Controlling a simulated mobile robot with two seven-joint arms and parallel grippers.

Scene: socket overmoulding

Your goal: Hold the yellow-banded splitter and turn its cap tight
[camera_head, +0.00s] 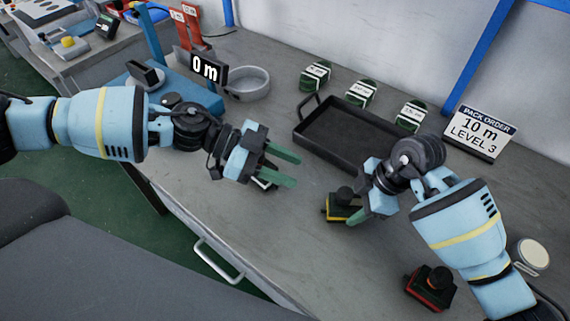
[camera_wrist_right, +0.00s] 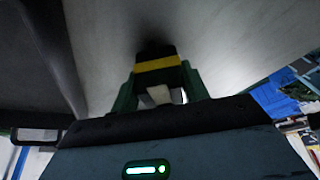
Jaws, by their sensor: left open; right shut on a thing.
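The yellow-banded splitter (camera_head: 341,207) stands on the workbench in the head view, black with a yellow band low down and a black cap on top. My right gripper (camera_head: 358,216) is shut on it from the right side. In the right wrist view the splitter's yellow band (camera_wrist_right: 157,65) shows between the green fingers of that gripper (camera_wrist_right: 160,92). My left gripper (camera_head: 285,168) is open and empty, to the left of the splitter and apart from it, its green fingers pointing right.
A red-banded splitter (camera_head: 430,287) stands at the front right. A black tray (camera_head: 318,148) lies behind, with several green-and-white coils along its far side. A "10 m LEVEL 3" sign (camera_head: 479,132) and a round grey dish (camera_head: 247,84) are at the back. The bench between my grippers is clear.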

